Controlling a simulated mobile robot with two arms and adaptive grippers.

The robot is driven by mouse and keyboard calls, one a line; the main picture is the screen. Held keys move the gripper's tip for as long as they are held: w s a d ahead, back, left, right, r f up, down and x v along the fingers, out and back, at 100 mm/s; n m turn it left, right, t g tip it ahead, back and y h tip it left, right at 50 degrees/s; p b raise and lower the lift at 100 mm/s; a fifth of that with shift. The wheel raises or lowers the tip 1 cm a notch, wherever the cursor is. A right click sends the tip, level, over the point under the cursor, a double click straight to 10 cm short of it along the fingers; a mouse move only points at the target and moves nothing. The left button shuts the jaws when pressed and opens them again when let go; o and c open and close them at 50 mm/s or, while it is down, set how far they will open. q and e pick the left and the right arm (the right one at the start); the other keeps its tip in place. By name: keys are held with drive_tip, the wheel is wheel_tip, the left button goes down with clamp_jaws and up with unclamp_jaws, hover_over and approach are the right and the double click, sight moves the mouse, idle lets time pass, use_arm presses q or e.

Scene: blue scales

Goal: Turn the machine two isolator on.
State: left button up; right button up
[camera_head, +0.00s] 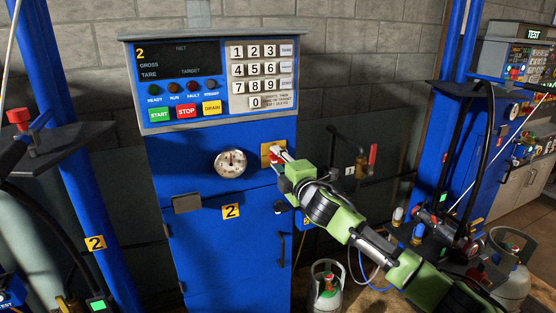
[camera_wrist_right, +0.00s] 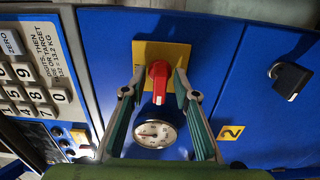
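Machine two (camera_head: 215,255) is a blue cabinet with a yellow 2 label (camera_head: 230,211). Its isolator is a red knob (camera_wrist_right: 159,80) on a yellow square plate (camera_wrist_right: 148,136). In the head view the plate (camera_head: 266,149) sits right of the gauge, and my gripper largely hides the knob. My right gripper (camera_head: 283,157) is at the plate. In the right wrist view its fingers (camera_wrist_right: 158,84) are apart, one on each side of the knob, with visible gaps. The knob's white-marked tip points down in that view. My left gripper is not in view.
A round gauge (camera_head: 230,162) is left of the plate, below the keypad and green, red and yellow buttons (camera_head: 186,111). A black latch (camera_wrist_right: 289,78) juts from the cabinet. Pipework with a red lever (camera_head: 373,158) is at right, and a gas cylinder (camera_head: 327,288) stands below.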

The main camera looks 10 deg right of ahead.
drive_tip(key=shift+c, duration=0.4)
clamp_jaws()
drive_tip(key=shift+m, duration=0.4)
drive_tip(key=m+p, duration=0.1)
drive_tip(key=m, duration=0.1)
drive_tip(key=shift+m, duration=0.4)
drive_tip(key=m, duration=0.3)
drive_tip(key=shift+m+p, duration=0.3)
drive_tip(key=shift+p, duration=0.1)
drive_tip(key=m+p, duration=0.1)
drive_tip(key=m, duration=0.5)
drive_tip(key=shift+p, duration=0.35)
drive_tip(key=shift+d+m+p, duration=0.1)
drive_tip(key=shift+m+p, duration=0.4)
drive_tip(key=shift+m, duration=1.9)
